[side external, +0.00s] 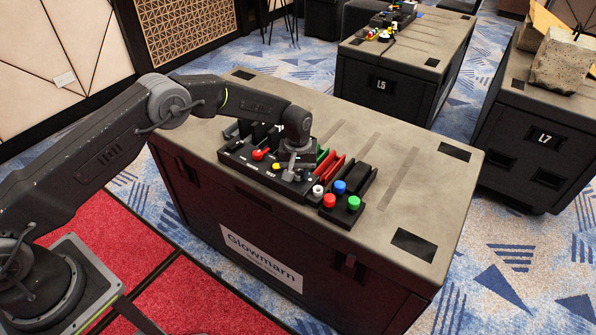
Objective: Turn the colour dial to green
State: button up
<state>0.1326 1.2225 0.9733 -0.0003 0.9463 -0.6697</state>
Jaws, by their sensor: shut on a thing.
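A black control console (238,162) lies on top of the grey-topped case. My gripper (289,174) points down onto the right part of its front panel. Its fingers are shut on a small knob there, which I take to be the colour dial. The fingers hide most of that dial, so its pointer and colour marks cannot be read. A red knob (260,154) and a small yellow button (276,166) sit on the panel to the left of my gripper.
Right of my gripper are a white knob (318,190) and red (329,201), blue (340,187) and green (354,203) buttons. Upright red plates (331,169) stand in slots close behind. The case top (420,195) is clear at right.

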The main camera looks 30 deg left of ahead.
aim_at(298, 173)
dwell(0.4)
jog(key=o, duration=0.9)
jog(key=shift+r, duration=0.15)
notch_tip(298, 173, up, 14)
jog(key=shift+f, duration=0.2)
